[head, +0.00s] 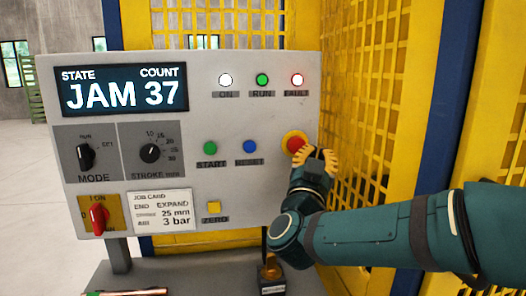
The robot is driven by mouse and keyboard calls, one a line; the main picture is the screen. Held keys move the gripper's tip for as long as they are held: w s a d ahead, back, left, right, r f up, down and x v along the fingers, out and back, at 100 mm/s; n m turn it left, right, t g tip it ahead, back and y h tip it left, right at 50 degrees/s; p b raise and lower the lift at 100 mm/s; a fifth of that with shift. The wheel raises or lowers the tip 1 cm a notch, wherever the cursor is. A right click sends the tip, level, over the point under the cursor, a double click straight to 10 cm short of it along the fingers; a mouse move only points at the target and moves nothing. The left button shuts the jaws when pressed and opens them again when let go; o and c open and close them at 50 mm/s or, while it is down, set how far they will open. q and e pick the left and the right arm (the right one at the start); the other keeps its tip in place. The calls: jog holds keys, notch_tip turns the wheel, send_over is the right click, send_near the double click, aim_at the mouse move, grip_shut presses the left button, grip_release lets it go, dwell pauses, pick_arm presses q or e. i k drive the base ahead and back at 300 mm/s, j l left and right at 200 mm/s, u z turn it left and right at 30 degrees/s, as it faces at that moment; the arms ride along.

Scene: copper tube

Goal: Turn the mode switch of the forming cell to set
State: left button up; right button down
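The mode switch (86,157) is a black knob on a dark grey plate at the left of the control panel, above the word MODE. Small position labels sit above it and to its upper right; the knob looks roughly upright, but its exact pointing is hard to read. My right gripper (318,160) is at the panel's right edge, just below and right of the red mushroom button (293,142), far from the mode switch. Its fingers are foreshortened, so their opening and any contact with the button are unclear. My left gripper is not in view.
The stroke knob (149,153) is right beside the mode switch. A red rotary handle (97,216) sits below it. Yellow mesh guarding (365,100) stands at the right. The panel's left front is clear.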

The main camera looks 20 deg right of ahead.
aim_at(87, 156)
jog(key=k+j, duration=0.85)
